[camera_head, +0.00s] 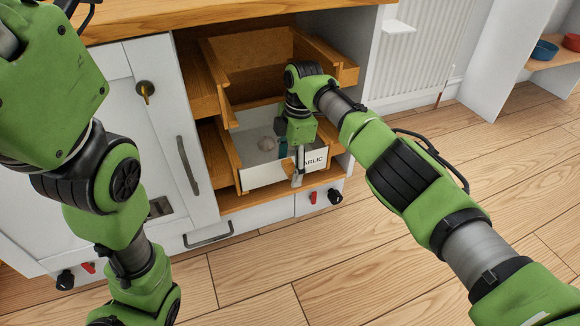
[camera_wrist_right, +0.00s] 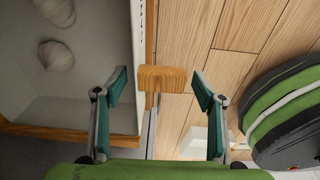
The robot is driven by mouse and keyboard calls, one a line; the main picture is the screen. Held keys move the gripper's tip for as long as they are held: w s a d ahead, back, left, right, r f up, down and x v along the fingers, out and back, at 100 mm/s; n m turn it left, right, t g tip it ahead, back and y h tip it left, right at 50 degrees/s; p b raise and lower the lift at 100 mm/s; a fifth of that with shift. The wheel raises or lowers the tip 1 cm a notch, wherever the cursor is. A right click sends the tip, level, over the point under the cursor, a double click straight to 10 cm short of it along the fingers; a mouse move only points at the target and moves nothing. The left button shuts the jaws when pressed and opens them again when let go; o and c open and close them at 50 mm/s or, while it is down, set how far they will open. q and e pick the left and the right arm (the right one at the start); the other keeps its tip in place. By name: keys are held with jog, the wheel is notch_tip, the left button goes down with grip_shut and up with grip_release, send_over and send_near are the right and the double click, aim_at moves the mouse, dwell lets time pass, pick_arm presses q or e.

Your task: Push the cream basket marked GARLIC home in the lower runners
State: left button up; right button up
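The cream basket (camera_head: 262,175) sits in the lower wooden runners (camera_head: 228,160), its front standing out beyond the cabinet face. Its label reads "ARLIC", the first letter hidden by my gripper. Pale garlic bulbs (camera_wrist_right: 55,55) lie inside. My right gripper (camera_head: 291,160) is at the basket's front, pointing down. In the right wrist view its two fingers (camera_wrist_right: 160,92) are spread, with a wooden block (camera_wrist_right: 163,79), seemingly the basket's handle, between them; neither finger appears to touch it. My left arm comes in from the left; its gripper is out of view.
An upper pair of wooden runners (camera_head: 207,90) is above the basket. A white cabinet door (camera_head: 150,130) stands at left, with drawers and red and black knobs (camera_head: 334,196) below. A white radiator (camera_head: 418,55) is behind at right. The wooden floor in front is clear.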

jog(key=r, duration=0.5)
jog(key=d+r, duration=0.1)
jog(key=r, duration=0.1)
jog(key=shift+w+r, duration=0.1)
jog(key=shift+r, duration=0.1)
dwell(0.6)
